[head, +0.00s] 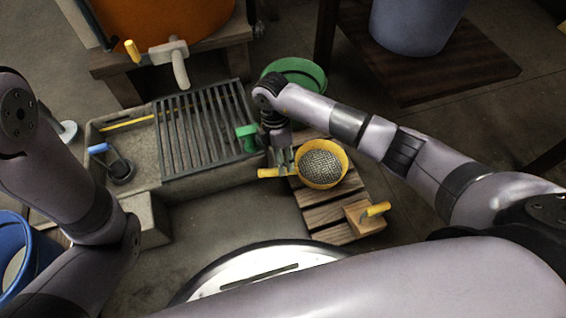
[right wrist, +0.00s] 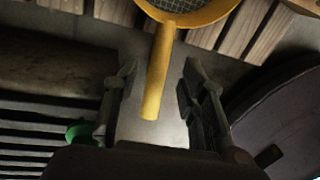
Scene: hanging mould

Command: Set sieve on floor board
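The sieve (head: 321,168) has a yellow rim, a grey mesh and a yellow handle. It is over the slatted wooden floor board (head: 325,215) and appears to rest on it, with its handle pointing left past the board's edge. My right gripper (head: 281,163) is at the handle. In the right wrist view the handle (right wrist: 158,75) lies between the two spread fingers of the gripper (right wrist: 160,105), with a gap on both sides. The sieve's rim shows at the top there, above the board's slats (right wrist: 245,35). My left arm shows at the left, but its gripper is out of view.
A stone trough (head: 140,170) with a metal grate (head: 205,130) stands left of the board. A green bowl (head: 300,70) is behind the board. A wooden block with a yellow handle (head: 362,217) sits on its front right. A blue bucket (head: 40,250) stands far left.

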